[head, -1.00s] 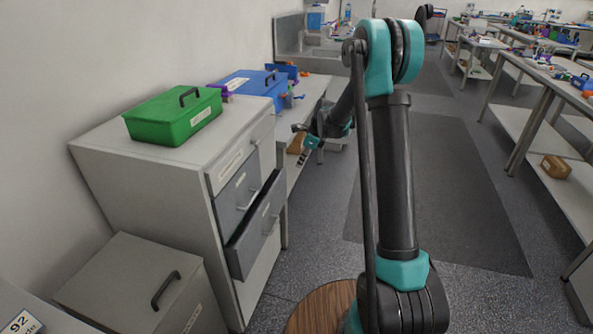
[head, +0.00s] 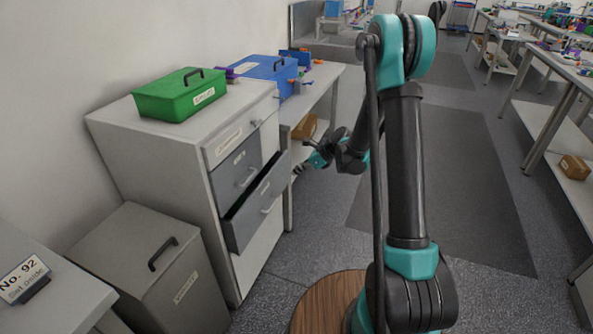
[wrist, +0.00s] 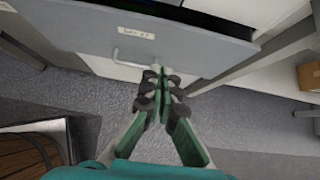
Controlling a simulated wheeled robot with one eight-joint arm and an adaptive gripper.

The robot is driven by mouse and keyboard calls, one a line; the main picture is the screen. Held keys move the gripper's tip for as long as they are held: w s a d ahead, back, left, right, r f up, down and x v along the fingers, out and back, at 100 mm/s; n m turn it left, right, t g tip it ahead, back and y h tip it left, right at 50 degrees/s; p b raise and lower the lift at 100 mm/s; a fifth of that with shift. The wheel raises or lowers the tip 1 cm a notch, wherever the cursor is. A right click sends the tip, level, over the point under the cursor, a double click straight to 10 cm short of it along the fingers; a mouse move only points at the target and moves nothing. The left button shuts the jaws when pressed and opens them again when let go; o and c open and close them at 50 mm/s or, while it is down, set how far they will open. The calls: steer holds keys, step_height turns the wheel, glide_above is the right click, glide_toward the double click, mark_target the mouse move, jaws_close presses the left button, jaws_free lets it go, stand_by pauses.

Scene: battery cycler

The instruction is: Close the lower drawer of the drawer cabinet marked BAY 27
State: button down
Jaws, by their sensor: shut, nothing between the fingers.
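The drawer cabinet (head: 160,165) stands at the left in the head view, against the wall. Its lower drawer (head: 247,222) is pulled out, with a dark gap behind its grey front. The drawers above it look shut. In the wrist view the open drawer's grey front (wrist: 75,32) spans the top, with a small label, hard to read, and a pale bar handle (wrist: 125,58). My gripper (wrist: 161,70) is shut and empty, its tips just right of the handle and in front of the drawer; contact cannot be told. In the head view my gripper (head: 302,168) is right of the drawer.
A green box (head: 178,97) and a blue box (head: 262,72) rest on the cabinet and the bench behind it. A grey lidded bin (head: 150,265) stands in front of the cabinet. Open floor with a dark mat (head: 465,190) lies to the right.

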steer(key=x, duration=0.3)
steer(key=a+r+x, duration=0.1)
steer(key=x, duration=0.5)
steer(key=shift+w+a+r, duration=0.2)
steer(key=shift+w+a, duration=0.05)
steer(key=shift+w, duration=0.05)
steer(key=shift+w+a, duration=0.2)
steer(key=shift+a, duration=0.25)
steer(key=a, duration=0.1)
steer(key=w+a, duration=0.1)
steer(key=a, duration=0.2)
steer(key=shift+w+a+r, duration=0.1)
steer(key=shift+w+a, duration=0.15)
steer(key=shift+w, duration=0.1)
